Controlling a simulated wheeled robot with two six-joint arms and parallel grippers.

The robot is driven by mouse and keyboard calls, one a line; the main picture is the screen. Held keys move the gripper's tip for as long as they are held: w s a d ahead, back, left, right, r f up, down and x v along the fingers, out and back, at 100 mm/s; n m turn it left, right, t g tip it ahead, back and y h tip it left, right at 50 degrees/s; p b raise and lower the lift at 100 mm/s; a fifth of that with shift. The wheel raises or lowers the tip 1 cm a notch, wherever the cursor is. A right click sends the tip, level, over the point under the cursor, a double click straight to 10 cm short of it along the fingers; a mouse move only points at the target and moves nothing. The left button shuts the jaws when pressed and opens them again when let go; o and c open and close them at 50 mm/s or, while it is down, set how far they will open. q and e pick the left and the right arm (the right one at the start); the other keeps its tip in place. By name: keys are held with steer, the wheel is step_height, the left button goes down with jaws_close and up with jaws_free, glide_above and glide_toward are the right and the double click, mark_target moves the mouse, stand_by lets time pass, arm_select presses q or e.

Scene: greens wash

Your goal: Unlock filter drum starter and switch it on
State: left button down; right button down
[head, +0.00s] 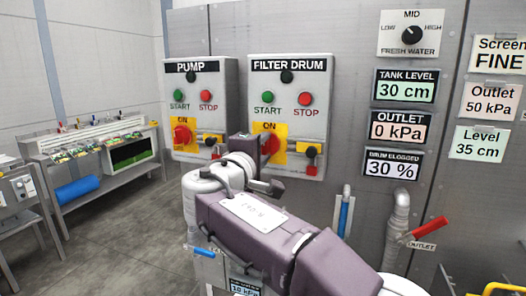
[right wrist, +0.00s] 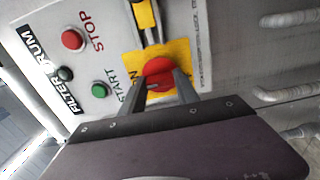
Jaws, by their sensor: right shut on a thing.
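The grey filter drum starter box (head: 316,120) hangs on the metal wall, with a dark lamp, a green START button (head: 267,97) and a red STOP button (head: 306,99). Its red rotary switch (head: 272,144) sits on a yellow plate marked ON. It also shows in the right wrist view (right wrist: 157,69). My right gripper (right wrist: 161,82) is shut on this red switch, one finger on each side. A yellow and black locking piece (head: 310,151) is beside the plate, with a red tag (head: 311,171) below. Its exact state is too small to tell. My left gripper is not in view.
The similar pump starter box (head: 222,95) hangs close on the left. Display panels (head: 405,87) are on the wall to the right. Below them are pipes and a red-handled outlet valve (head: 431,228). A bench (head: 97,165) stands far left beyond clear floor.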

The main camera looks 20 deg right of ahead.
steer(key=shift+r, duration=0.1)
steer(key=c, duration=0.9)
jaws_free()
steer(key=v, duration=0.9)
steer(key=shift+b, duration=0.3)
